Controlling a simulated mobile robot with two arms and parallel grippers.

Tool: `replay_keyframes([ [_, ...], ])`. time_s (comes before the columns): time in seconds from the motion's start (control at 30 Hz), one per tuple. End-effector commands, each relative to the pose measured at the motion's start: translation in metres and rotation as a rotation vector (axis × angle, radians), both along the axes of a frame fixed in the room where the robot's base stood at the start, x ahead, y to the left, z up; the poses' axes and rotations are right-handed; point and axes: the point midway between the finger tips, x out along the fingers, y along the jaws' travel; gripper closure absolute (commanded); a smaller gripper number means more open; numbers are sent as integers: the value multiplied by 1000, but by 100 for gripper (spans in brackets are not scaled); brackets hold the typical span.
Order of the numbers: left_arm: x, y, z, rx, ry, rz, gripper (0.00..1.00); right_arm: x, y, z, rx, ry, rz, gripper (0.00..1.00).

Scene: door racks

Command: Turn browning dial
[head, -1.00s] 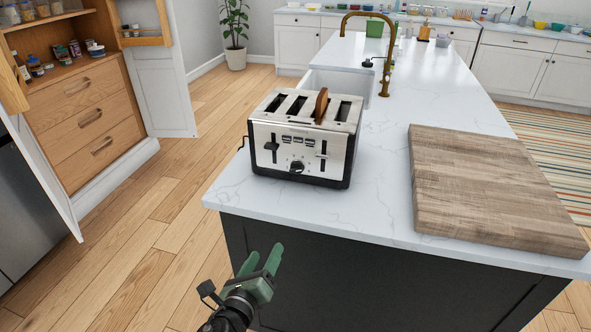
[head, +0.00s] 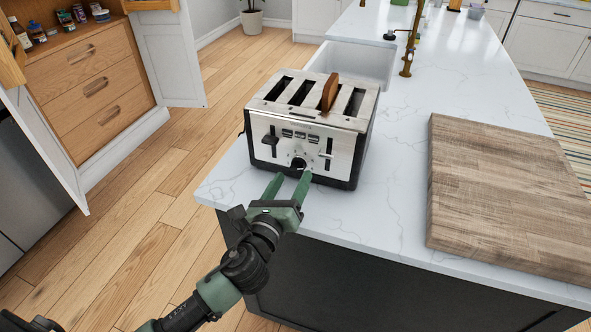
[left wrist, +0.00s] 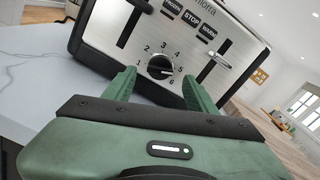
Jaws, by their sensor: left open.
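A silver and black toaster (head: 309,128) stands near the front left corner of the white counter, with a brown slice of bread (head: 330,92) upright in one slot. Its browning dial (head: 298,163) is a dark round knob low on the front face; in the left wrist view the dial (left wrist: 160,66) shows numbers around it and a pale pointer mark. My left gripper (head: 288,181) is open and empty, its green fingers pointing at the dial, one to each side of it in the wrist view. I cannot tell whether they touch the toaster. My right gripper is not in view.
A thick wooden cutting board (head: 510,190) lies on the counter to the right. A white sink (head: 350,62) and brass faucet (head: 409,45) are behind the toaster. An open wooden cabinet (head: 95,85) stands at left. The counter between toaster and board is clear.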

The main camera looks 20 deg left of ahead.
Motion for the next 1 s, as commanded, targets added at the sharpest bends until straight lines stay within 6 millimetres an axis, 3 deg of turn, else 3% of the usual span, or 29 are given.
replay_keyframes([
  [0.2,24,-1,1,0,0,0,44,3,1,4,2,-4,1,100],
  [0.5,27,-1,0,-1,0,0,44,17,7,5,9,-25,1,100],
  [0.53,27,-1,0,-1,0,0,46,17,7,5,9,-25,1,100],
  [0.73,27,-1,0,-1,0,0,100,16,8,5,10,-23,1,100],
  [1.0,27,-1,0,-23,1,1,100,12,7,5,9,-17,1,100],
])
